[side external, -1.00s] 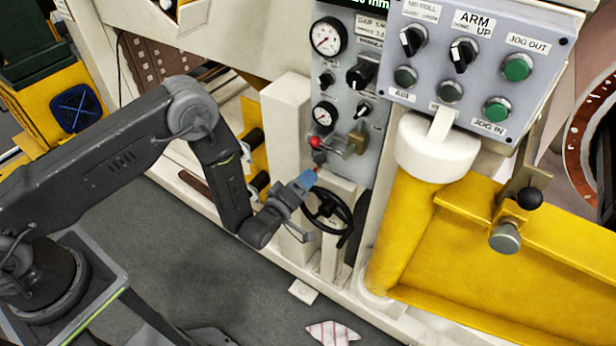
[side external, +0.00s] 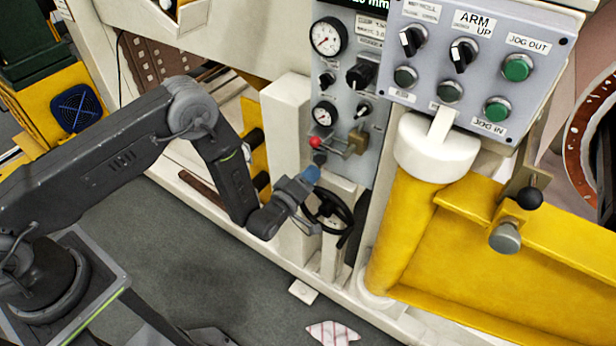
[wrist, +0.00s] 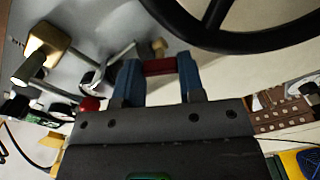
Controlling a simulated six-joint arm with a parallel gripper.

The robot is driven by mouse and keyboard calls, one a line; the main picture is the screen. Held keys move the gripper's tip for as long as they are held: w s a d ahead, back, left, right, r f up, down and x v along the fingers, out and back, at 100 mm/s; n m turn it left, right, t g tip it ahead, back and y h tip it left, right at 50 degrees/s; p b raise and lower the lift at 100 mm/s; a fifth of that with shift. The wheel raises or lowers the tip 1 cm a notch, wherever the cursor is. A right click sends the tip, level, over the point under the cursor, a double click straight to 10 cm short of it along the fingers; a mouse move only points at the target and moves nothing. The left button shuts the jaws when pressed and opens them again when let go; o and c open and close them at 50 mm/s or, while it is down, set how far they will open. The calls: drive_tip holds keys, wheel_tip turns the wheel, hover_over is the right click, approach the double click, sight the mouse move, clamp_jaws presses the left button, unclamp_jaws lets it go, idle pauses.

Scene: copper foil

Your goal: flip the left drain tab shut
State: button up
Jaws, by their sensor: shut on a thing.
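My gripper (wrist: 159,80) shows blue fingers in the wrist view, shut on a small dark red tab (wrist: 160,66) that spans the gap between the fingertips. A small brass fitting (wrist: 158,46) sits just beyond the tab. In the side view my gripper (side external: 311,174) is at the lower end of the grey gauge panel, just above the black handwheel. The tab is hidden there by the fingers, so I cannot tell its angle from that side.
The black handwheel (side external: 328,212) is close below the gripper; its rim (wrist: 245,40) also shows in the wrist view. A brass valve (side external: 357,140) with a red-knobbed lever (side external: 316,143) is just above. A white post (side external: 287,130) stands close left.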

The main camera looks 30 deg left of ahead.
drive_tip(key=shift+c, duration=0.6)
drive_tip(key=shift+m, duration=0.3)
drive_tip(key=m, duration=1.1)
drive_tip(key=shift+m, duration=0.4)
drive_tip(key=o, duration=0.9)
drive_tip(key=shift+o, duration=0.2)
drive_tip(key=shift+s, duration=0.15)
